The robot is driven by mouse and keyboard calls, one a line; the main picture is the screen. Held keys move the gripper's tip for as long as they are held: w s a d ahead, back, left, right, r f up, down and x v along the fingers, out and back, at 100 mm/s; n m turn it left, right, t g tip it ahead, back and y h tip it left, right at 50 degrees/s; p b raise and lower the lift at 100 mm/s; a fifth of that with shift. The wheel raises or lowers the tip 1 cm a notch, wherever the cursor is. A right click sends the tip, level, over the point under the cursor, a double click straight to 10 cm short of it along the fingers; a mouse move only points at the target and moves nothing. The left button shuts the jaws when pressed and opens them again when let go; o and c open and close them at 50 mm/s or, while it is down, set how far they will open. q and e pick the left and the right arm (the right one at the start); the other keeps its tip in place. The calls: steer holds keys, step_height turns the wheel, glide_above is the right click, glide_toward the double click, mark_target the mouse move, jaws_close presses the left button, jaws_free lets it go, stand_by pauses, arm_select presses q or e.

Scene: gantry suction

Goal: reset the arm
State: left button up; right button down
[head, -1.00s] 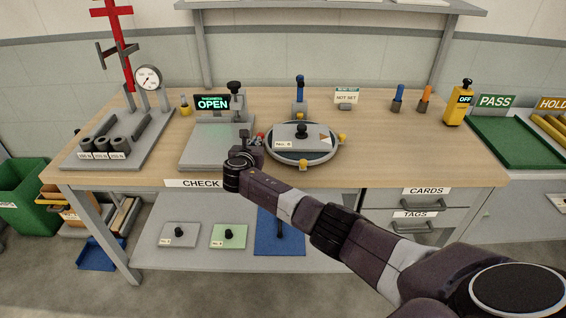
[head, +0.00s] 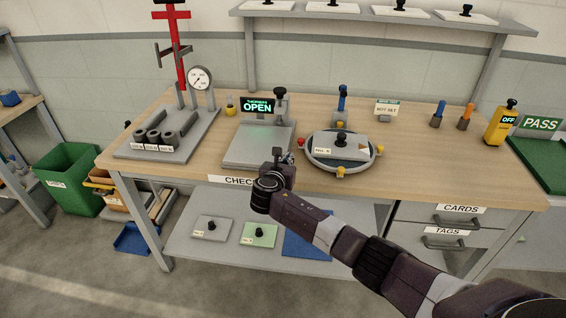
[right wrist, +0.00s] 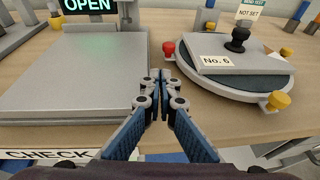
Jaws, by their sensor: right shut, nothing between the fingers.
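My right arm comes in from the lower right in the head view. Its gripper (head: 284,157) is over the front edge of the bench (head: 200,170), between the grey check plate and the round turntable. In the right wrist view the right gripper's fingertips (right wrist: 158,75) are together with nothing between them. The check plate (right wrist: 80,75) is to their left. The round turntable (right wrist: 235,88) is to their right, with a grey plate marked No. 6 (right wrist: 215,62) and its black knob on top. My left gripper is not in view.
The thickness gauge display (head: 257,106) reads OPEN. A weight stand with a dial (head: 200,78) is at the left. Blue and orange handles (head: 465,117) and a yellow OFF box (head: 499,125) stand at the right. A lower shelf (head: 190,250) holds plates. A green bin (head: 68,178) is at the left.

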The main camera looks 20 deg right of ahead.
steer(key=v, duration=0.4)
steer(key=shift+a+r, duration=0.15)
steer(key=shift+a, duration=0.35)
